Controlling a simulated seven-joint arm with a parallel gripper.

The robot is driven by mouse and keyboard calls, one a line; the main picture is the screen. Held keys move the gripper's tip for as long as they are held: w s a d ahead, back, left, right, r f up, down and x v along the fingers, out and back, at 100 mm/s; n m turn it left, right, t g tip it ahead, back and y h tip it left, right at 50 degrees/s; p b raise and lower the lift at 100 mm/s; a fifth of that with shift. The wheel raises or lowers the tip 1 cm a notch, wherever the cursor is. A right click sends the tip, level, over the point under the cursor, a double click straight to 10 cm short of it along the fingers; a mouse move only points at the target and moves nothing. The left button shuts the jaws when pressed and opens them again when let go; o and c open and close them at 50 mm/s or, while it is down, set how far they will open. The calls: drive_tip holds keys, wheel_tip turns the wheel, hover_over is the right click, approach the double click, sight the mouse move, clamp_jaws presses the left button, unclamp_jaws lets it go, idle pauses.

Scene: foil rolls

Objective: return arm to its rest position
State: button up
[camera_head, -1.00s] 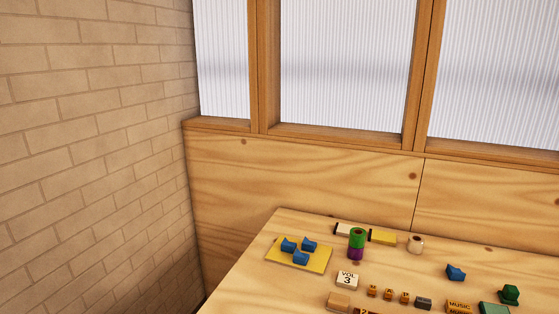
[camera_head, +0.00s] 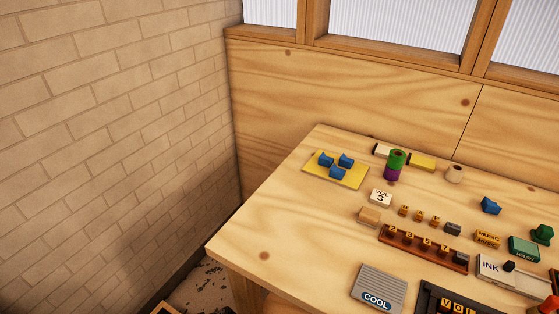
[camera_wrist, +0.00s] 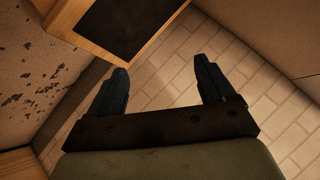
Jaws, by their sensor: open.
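My gripper (camera_wrist: 160,78) shows only in the wrist view. Its two dark fingers stand apart with nothing between them, and brick wall shows behind the gap. My arm does not show in the head view. No roll is near the gripper in the wrist view.
The wooden table (camera_head: 280,225) has a clear left front part. A yellow mat (camera_head: 350,183) holds blue pieces. A brown rack (camera_head: 400,241), a grey COOL box (camera_head: 378,284) and small blocks crowd the right. A brick wall (camera_head: 120,130) stands at left. A dark-panelled wooden thing (camera_wrist: 115,22) is near the fingers.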

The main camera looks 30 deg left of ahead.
drive_tip(key=w+d+f+m+h, duration=0.15)
drive_tip(key=w+d, duration=0.35)
drive_tip(key=d, duration=0.7)
drive_tip(key=w+d+f+m+h, duration=0.1)
drive_tip(key=w+d+f+m, duration=0.2)
drive_tip(key=d, duration=0.8)
drive_tip(key=w+d+f+m+h, duration=0.15)
drive_tip(key=w+d, duration=0.45)
drive_tip(key=d, duration=0.6)
drive_tip(key=s+d+r+m+h, duration=0.1)
drive_tip(key=s+d+m, duration=0.1)
drive_tip(key=d, duration=0.8)
drive_tip(key=s+d+r+m+g+h, duration=0.1)
drive_tip(key=s+d+m+h, duration=0.1)
drive_tip(key=d, duration=0.9)
drive_tip(key=s+d+r+m+h, duration=0.1)
drive_tip(key=s+d+m+h, duration=0.1)
drive_tip(key=d, duration=0.8)
drive_tip(key=shift+s+d+m+g, duration=0.2)
drive_tip(key=shift+d+m+g, duration=0.15)
drive_tip(key=shift+m, duration=0.45)
drive_tip(key=shift+r, duration=0.1)
